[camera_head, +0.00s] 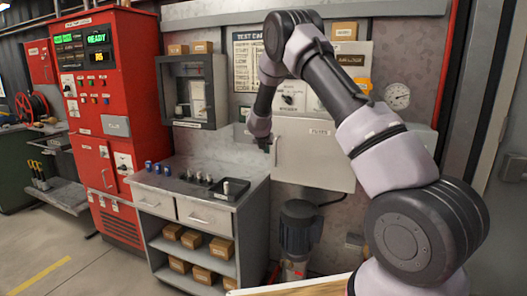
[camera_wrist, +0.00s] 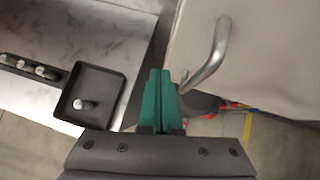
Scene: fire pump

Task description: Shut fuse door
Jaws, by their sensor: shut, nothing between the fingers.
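The fuse door (camera_head: 318,165) is a pale panel with a small label, at the centre of the head view. It seems to stand out from the wall cabinet, but how far open it is I cannot tell. Its bar handle (camera_head: 277,152) is near its left edge. In the wrist view the door (camera_wrist: 275,50) fills the upper right, with the curved metal handle (camera_wrist: 212,60) at its left. My gripper (camera_wrist: 158,85) has green fingers together, empty, just left of the handle, apparently not touching it. In the head view my gripper (camera_head: 264,147) is small and dark beside the door's left edge.
A grey workbench (camera_head: 180,176) stands left of the door, with a black tray (camera_wrist: 115,75) holding a small cylindrical part. A motor pump (camera_head: 300,228) stands below the door. A red control cabinet (camera_head: 115,125) is farther left. Floor at lower left is open.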

